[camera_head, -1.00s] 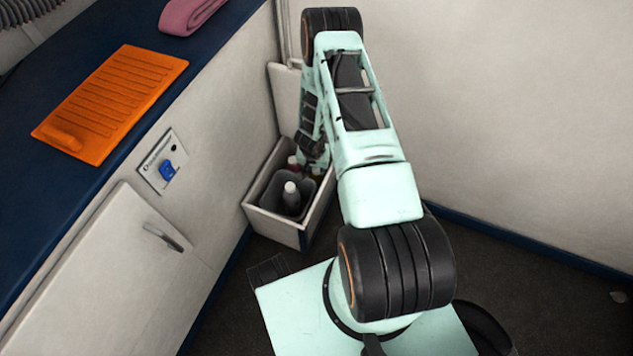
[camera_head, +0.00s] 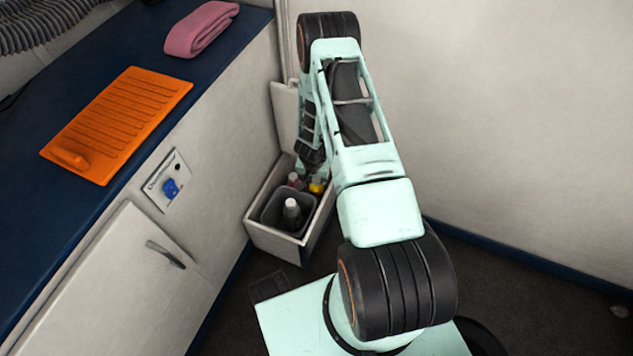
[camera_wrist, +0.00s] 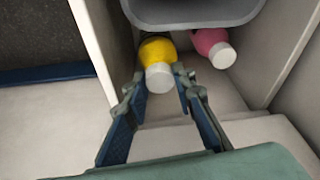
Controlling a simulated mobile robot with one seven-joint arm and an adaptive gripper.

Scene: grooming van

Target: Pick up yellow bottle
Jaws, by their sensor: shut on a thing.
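The yellow bottle (camera_wrist: 157,52) with a white cap lies between the fingertips of my gripper (camera_wrist: 160,90) in the wrist view, which are shut on it. In the head view the yellow bottle (camera_head: 316,188) shows at the right side of the open bin (camera_head: 276,245), beside the dark inner tub. The gripper itself is mostly hidden there behind my arm. The bottle's far end is hidden under the grey tub edge in the wrist view.
A pink bottle (camera_wrist: 214,46) with a white cap is to the right of the yellow one. A dark bottle with a white cap (camera_head: 291,212) stands in the grey tub (camera_wrist: 190,12). The bin's walls are close around. A cabinet (camera_head: 130,270) is on the left.

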